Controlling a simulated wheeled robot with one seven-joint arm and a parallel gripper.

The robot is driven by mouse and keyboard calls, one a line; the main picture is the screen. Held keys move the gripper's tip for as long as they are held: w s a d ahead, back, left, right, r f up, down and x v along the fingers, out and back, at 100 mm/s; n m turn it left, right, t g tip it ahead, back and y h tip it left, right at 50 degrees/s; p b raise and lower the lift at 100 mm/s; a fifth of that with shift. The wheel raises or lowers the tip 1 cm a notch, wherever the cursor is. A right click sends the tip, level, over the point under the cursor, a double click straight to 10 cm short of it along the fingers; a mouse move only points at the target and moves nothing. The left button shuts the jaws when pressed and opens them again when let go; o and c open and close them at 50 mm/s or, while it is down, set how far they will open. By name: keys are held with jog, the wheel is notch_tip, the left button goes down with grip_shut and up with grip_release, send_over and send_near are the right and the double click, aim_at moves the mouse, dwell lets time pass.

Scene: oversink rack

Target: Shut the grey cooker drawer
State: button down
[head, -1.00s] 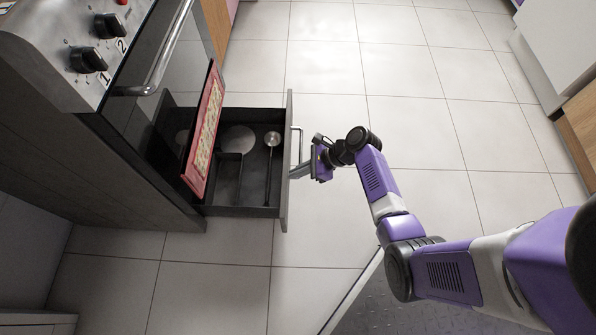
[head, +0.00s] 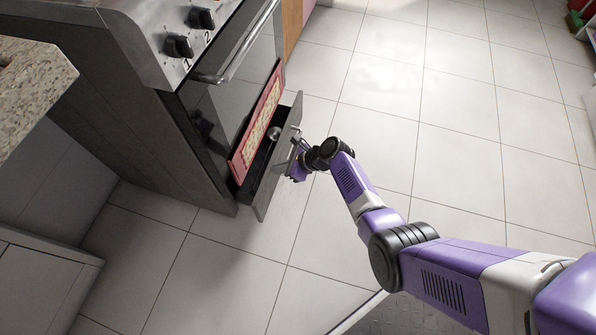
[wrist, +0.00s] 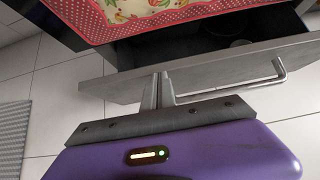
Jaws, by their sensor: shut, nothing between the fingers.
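The grey cooker drawer (head: 277,163) sits low in the cooker and stands a little way out, its dark inside showing as a narrow gap. A ladle end (head: 274,133) shows inside it. My gripper (head: 297,160) is at the outer face of the drawer front, beside the bar handle. In the wrist view the shut, empty fingers (wrist: 158,90) point at the drawer front (wrist: 205,75), at or very near its face. The handle (wrist: 278,68) is to their right and not between them.
A red-bordered patterned towel (head: 258,120) hangs over the cooker (head: 190,100) front, above the drawer. A stone worktop (head: 30,85) is at the left. The tiled floor (head: 440,130) to the right is clear.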

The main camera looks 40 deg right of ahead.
aim_at(269, 167)
jog(key=shift+w+a, duration=1.15)
jog(key=shift+w, duration=0.3)
